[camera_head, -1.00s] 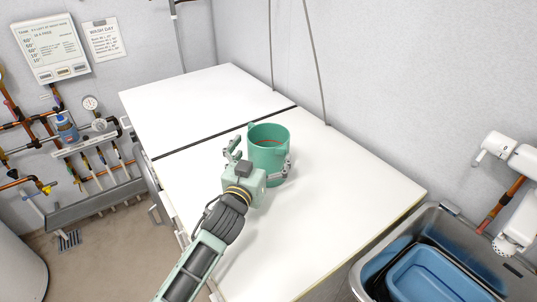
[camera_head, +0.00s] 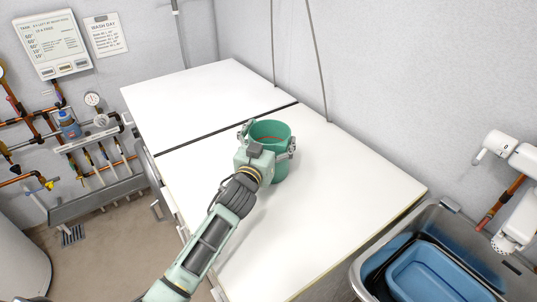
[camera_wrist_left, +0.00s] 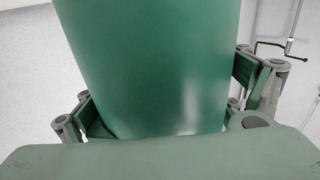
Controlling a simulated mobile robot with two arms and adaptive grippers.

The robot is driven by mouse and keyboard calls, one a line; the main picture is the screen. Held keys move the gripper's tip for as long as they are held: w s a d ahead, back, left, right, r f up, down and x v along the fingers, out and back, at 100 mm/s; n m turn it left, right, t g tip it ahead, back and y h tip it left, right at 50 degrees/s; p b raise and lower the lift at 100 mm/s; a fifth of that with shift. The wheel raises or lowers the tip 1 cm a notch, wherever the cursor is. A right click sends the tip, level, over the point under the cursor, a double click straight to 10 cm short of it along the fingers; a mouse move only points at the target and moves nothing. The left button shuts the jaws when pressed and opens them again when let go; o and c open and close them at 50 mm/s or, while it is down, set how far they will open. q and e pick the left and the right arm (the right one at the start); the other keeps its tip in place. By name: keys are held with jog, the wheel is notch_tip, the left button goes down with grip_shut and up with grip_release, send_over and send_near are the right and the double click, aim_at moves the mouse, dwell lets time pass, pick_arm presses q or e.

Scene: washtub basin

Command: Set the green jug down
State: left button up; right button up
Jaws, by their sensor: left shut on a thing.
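The green jug (camera_head: 281,168) is upright over the near white worktop, close to the seam between the two tops. Its open top faces up and a reddish line shows inside. My left gripper (camera_head: 268,139) is shut on the jug, with a finger on each side of its wall. In the left wrist view the jug (camera_wrist_left: 150,65) fills the middle, between the two fingers (camera_wrist_left: 160,95). The jug's base is partly hidden behind my gripper, and I cannot tell if it touches the top. My right gripper is not in view.
The white worktop (camera_head: 330,200) is otherwise clear. At the lower right is a metal sink (camera_head: 450,218) holding a blue tub (camera_head: 435,275). Pipes and a small blue-labelled bottle (camera_head: 69,125) are at the left wall.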

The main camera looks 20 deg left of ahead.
pick_arm(q)
jog(key=c, duration=0.7)
jog(key=shift+c, duration=1.2)
jog(key=shift+r, duration=0.15)
